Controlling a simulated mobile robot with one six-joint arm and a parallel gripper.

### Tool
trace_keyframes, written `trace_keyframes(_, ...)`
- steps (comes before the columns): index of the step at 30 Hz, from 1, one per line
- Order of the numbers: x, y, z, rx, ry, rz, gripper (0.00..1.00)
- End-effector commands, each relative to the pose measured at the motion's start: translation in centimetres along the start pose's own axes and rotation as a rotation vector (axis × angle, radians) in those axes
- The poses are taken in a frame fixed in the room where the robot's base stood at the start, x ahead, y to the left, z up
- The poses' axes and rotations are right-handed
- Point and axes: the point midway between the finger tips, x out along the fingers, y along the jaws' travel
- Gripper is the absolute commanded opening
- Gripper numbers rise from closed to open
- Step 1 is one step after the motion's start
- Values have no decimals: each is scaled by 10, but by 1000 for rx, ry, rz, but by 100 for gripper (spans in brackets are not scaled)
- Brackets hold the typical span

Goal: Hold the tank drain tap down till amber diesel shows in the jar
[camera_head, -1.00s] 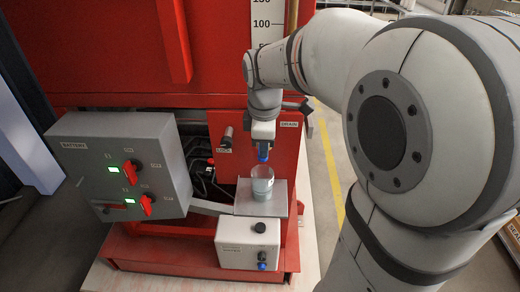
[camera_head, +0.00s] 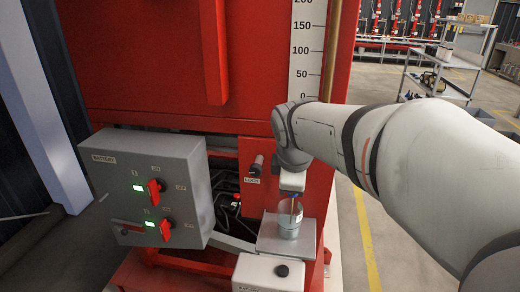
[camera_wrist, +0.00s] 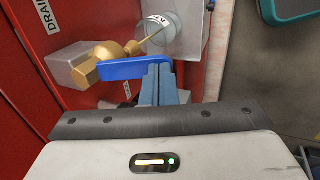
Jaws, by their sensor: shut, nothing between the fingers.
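The brass drain tap (camera_wrist: 108,58) with its blue lever (camera_wrist: 136,69) sticks out from the red panel in the wrist view. My gripper (camera_wrist: 158,80) is shut and empty, its fingertips against the lever near its free end. A thin tan stream runs from the tap's outlet into the clear glass jar (camera_wrist: 178,35). In the head view the jar (camera_head: 290,222) stands on a grey shelf (camera_head: 270,240), directly below my gripper (camera_head: 292,190), with a thin brownish line at its mouth. The jar's lower part looks grey; I cannot tell the colour of its contents.
The grey battery box (camera_head: 150,188) with red switches and green lights stands left of the tap. A LOCK knob (camera_head: 255,165) sits on the red panel. A white box (camera_head: 268,273) is below the shelf. Open floor with a yellow line (camera_head: 366,235) lies to the right.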

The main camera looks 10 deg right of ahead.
Motion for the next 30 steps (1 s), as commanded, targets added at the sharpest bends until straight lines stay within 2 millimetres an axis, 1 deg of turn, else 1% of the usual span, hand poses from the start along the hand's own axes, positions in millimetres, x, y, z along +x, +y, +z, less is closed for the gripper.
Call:
trace_keyframes(22, 0, 0, 1, 2, -1, -1, 0)
trace_keyframes(30, -9, 4, 1, 2, -1, -1, 0)
